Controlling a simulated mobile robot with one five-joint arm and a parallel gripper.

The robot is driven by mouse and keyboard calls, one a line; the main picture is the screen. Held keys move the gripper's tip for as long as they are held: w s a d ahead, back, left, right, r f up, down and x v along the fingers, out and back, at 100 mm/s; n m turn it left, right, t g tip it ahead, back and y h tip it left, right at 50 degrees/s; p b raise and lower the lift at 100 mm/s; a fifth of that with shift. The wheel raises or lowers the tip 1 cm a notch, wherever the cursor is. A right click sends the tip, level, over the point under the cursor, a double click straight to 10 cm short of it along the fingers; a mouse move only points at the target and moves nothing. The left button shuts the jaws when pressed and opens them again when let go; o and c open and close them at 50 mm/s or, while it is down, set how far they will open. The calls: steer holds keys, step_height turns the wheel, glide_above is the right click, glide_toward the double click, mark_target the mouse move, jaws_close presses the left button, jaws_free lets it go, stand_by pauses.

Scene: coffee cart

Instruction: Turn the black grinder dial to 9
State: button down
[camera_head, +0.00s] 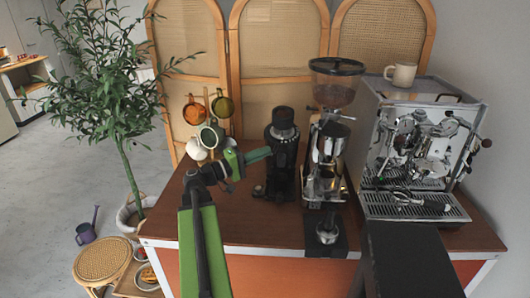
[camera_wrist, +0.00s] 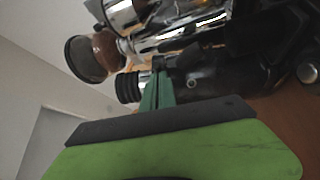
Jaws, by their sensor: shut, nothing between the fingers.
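The black grinder (camera_head: 284,160) stands upright on the brown cart top, left of the chrome grinder. Its dial (camera_head: 282,135) is a collar with small pale marks below the dark top; the numbers are too small to read. My gripper (camera_head: 268,153) is shut and empty, its green fingers reaching from the left to the grinder's upper body, just below the dial. In the wrist view the shut fingers (camera_wrist: 158,92) overlap the black grinder (camera_wrist: 215,85), which appears on its side. I cannot tell whether they touch it. The fingers hide part of the grinder there.
A chrome grinder (camera_head: 327,155) with a bean hopper (camera_head: 335,85) stands close on the right, then the espresso machine (camera_head: 412,145) with a cup (camera_head: 401,74) on top. Hanging mugs (camera_head: 194,112) are behind my arm. The front left cart top (camera_head: 240,225) is clear.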

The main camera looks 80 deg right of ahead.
steer(key=shift+s+a+f, duration=0.2)
steer(key=shift+s, duration=0.25)
stand_by(0.3)
steer(key=b+v, duration=0.2)
steer(key=v, duration=1)
steer(key=shift+s+a, duration=0.2)
steer(key=shift+s, duration=0.05)
steer(key=shift+f, duration=0.1)
